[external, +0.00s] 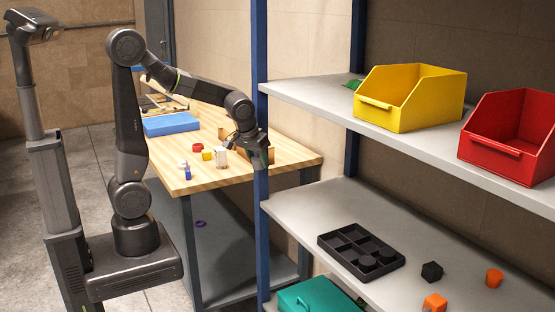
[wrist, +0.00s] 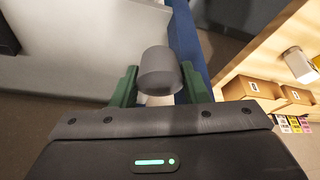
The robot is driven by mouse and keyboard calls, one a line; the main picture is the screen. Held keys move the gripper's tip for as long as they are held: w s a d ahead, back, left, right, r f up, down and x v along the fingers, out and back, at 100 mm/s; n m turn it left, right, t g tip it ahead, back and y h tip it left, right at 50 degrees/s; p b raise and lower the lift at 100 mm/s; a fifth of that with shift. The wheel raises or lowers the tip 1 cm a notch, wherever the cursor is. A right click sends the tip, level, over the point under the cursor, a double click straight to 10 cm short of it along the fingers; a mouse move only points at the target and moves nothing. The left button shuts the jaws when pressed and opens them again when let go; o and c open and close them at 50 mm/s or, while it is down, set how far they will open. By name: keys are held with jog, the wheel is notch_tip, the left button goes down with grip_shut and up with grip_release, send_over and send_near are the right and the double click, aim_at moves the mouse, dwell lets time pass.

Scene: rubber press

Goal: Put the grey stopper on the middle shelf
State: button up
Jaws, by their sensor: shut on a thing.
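The grey stopper (wrist: 158,68) is a rounded grey piece between the green fingers of my gripper (wrist: 159,88) in the wrist view. The fingers are shut on it. In the external view my gripper (external: 262,155) is beside the blue front post of the rack, near the table's right end; the stopper cannot be made out there. The middle shelf (external: 310,203) is the grey board below and right of my gripper. A black compartment tray (external: 330,244), a black piece (external: 432,271) and orange pieces (external: 494,278) are on it.
The blue post (external: 261,210) stands close to my gripper. The upper shelf (external: 310,97) carries a yellow bin (external: 400,105) and a red bin (external: 495,150). A teal bin (external: 310,298) is lower down. The wooden table (external: 235,178) holds small pieces and a blue tray (external: 171,124).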

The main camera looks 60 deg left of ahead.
jog(key=w+d+f+m+h+b, duration=0.15)
jog(key=w+d+f+m, duration=0.25)
jog(key=w+d, duration=0.45)
jog(key=w+d+f+m+h+b, duration=0.15)
jog(key=w+d+f+m, duration=0.35)
jog(key=w, duration=0.6)
notch_tip(320, 180, up, 2)
jog(key=m+g+h+p, duration=0.1)
jog(key=m+h+p, duration=0.1)
jog(key=m+p, duration=0.2)
send_over(370, 207)
jog(key=s, duration=0.1)
jog(key=shift+s+a+r, duration=0.1)
jog(key=shift+a+r, duration=0.05)
jog(key=shift+a, duration=0.25)
jog(key=shift+f+p, duration=0.75)
jog(key=shift+f, duration=3.25)
jog(key=shift+f, duration=0.25)
jog(key=o, duration=1)
jog(key=shift+r, duration=0.1)
jog(key=shift+c, duration=0.2)
